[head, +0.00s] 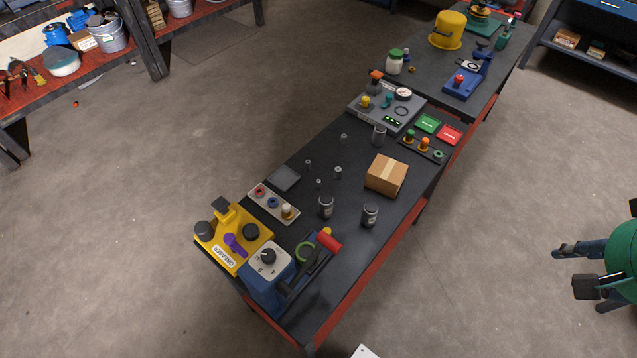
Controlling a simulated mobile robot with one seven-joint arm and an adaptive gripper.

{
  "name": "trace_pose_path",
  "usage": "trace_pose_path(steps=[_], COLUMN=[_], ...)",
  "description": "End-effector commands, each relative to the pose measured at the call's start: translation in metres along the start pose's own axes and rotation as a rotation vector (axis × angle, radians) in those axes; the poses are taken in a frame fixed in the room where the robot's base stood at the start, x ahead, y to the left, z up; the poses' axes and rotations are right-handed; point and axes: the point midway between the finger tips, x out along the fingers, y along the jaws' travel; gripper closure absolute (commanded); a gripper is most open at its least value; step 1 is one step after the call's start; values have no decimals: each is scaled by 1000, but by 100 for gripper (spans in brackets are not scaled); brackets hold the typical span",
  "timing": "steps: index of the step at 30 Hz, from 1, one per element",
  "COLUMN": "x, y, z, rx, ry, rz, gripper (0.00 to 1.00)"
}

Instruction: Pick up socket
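Several small grey metal pieces that look like sockets stand apart on the dark workbench (300,235), in its middle left part. One socket-like piece (338,173) is the widest, another (318,183) is just left of it, and a third (308,162) is farther up and left. Another small piece (344,137) stands toward the back. They are too small to tell in detail, and I cannot tell which is the task's socket.
Dark tagged cylinders (326,206) (370,215) stand near a cardboard box (386,175). A grey tray (284,178), a button strip (273,204), a yellow unit (233,238) and a blue unit (268,275) crowd the near end.

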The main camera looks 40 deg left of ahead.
Motion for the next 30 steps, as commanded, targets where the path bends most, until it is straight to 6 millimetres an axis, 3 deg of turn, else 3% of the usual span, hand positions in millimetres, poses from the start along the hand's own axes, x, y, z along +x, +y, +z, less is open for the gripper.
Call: trace_pose_path(steps=[6, 15, 24, 30], x=[15, 48, 91, 126], y=[-44, -117, -205, -271], z=[-48, -99, -131, -138], rx=[-44, -102, -163, -207], ry=[-55, -127, -197, -243], rz=[-34, -67, -89, -96], gripper=[65, 65, 65, 65])
